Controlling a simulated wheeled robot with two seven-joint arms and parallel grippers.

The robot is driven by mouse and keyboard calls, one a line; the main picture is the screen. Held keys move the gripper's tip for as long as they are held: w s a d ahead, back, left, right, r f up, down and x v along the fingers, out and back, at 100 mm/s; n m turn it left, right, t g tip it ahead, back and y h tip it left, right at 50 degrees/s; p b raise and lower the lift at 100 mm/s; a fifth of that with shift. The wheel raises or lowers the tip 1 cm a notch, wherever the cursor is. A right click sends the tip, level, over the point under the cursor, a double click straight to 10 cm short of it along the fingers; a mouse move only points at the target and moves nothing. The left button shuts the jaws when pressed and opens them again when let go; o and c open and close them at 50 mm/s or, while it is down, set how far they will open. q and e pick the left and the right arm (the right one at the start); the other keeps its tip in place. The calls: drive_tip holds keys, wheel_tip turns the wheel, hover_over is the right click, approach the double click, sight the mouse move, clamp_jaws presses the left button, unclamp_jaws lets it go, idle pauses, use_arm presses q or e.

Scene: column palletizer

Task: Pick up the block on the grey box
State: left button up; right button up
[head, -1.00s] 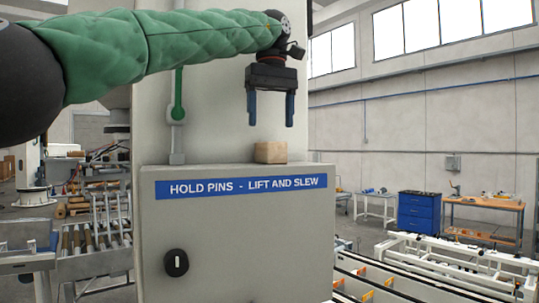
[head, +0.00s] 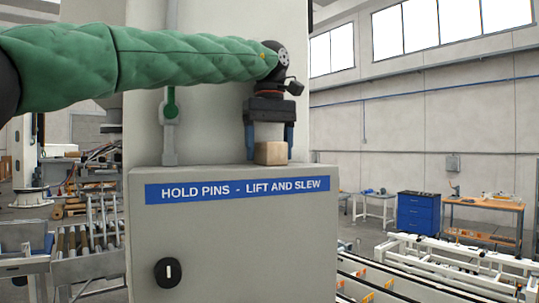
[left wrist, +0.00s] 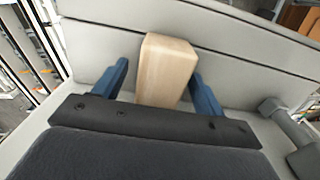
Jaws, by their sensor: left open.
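The wooden block (head: 271,153) rests on top of the grey box (head: 235,240), near its back edge by the column. My left gripper (head: 269,148) points down over the block, open, with one blue finger on each side of it. In the left wrist view the block (left wrist: 166,70) stands between the two blue fingers (left wrist: 160,88). A gap shows on the left finger's side; on the right side the finger is close to the block, and I cannot tell if it touches. My right gripper is not in view.
The grey column (head: 220,100) rises right behind the box. The box top is otherwise bare. A roller conveyor (head: 90,245) lies to the left, white frames (head: 450,262) to the right.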

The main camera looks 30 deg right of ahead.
use_arm(q)
drive_tip(key=shift+s+a+f, duration=0.1)
drive_tip(key=shift+s, duration=0.05)
drive_tip(key=shift+f, duration=0.1)
drive_tip(key=c, duration=1.1)
